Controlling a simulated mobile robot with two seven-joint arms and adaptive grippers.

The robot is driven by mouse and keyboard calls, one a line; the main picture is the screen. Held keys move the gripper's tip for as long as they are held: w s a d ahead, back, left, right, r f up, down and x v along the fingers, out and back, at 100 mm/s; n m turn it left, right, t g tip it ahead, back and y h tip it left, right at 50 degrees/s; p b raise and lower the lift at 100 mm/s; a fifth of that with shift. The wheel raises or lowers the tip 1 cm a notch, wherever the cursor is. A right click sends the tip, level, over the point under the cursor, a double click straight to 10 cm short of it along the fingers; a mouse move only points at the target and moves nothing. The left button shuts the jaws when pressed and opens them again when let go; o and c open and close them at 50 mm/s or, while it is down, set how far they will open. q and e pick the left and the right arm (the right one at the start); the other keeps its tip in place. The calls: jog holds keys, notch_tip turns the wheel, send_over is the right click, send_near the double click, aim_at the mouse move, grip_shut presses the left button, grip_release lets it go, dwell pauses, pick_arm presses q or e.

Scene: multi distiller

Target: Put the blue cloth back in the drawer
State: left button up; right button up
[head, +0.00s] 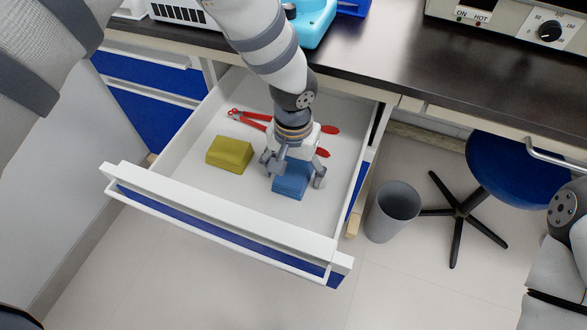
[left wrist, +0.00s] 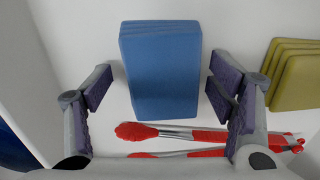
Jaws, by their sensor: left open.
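The blue cloth (head: 289,184), a thick folded block, lies inside the open drawer (head: 225,218), near its right side. In the left wrist view the blue cloth (left wrist: 160,65) shows between the two fingers, with a gap on each side. My left gripper (head: 293,174) is open and points down over the cloth; its fingers also show in the left wrist view (left wrist: 160,92). Part of the cloth is hidden behind the gripper in the head view. My right gripper is outside the views; only part of my right arm shows at the right edge.
A yellow folded cloth (head: 230,154) lies in the drawer left of the blue one. Red-handled tongs (head: 248,118) lie behind them, partly covered by my arm. The dark counter (head: 395,70) is behind the drawer. A grey bin (head: 392,211) and a blue stool (head: 510,170) stand to the right.

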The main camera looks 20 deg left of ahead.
aim_at(294, 172)
pick_arm(q)
notch_tip(294, 172, up, 12)
jog(key=p, duration=0.1)
jog(key=shift+p, duration=0.4)
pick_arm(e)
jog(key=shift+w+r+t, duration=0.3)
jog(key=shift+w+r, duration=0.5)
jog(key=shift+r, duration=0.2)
